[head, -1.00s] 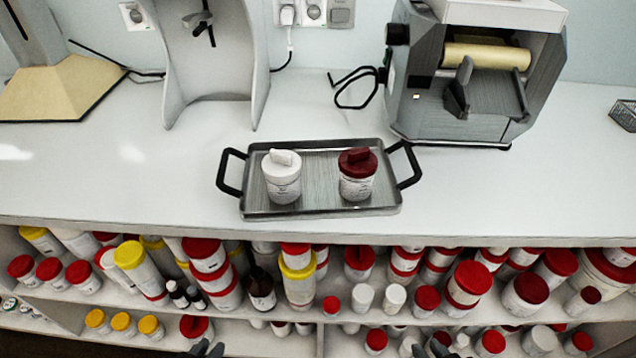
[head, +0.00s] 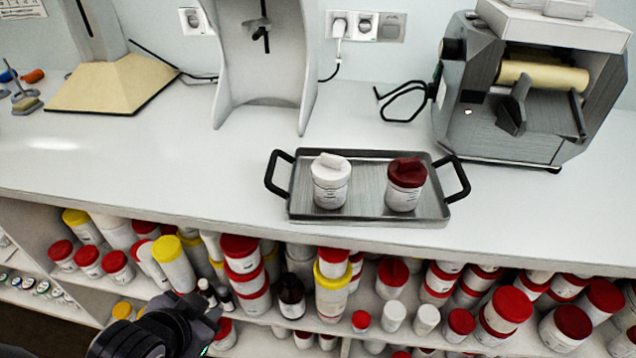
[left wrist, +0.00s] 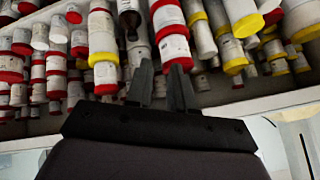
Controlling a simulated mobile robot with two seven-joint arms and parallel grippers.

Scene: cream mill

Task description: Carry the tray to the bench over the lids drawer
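The grey metal tray (head: 370,212) with two black side handles stands on the white bench near its front edge. It bears a white jar with a white lid (head: 331,182) on the left and a white jar with a dark red lid (head: 405,186) on the right. My left gripper (head: 205,312) is low in front of the shelves, below and left of the tray, apart from it. In the left wrist view its two fingers (left wrist: 161,88) stand apart with nothing between them. My right gripper is out of view. No drawer shows.
Shelves under the bench (head: 150,213) hold many jars with red, yellow and white lids. A grey mill with a cream roller (head: 540,75) stands behind the tray at right. A white curved stand (head: 262,65) is behind it at left. The bench left of the tray is clear.

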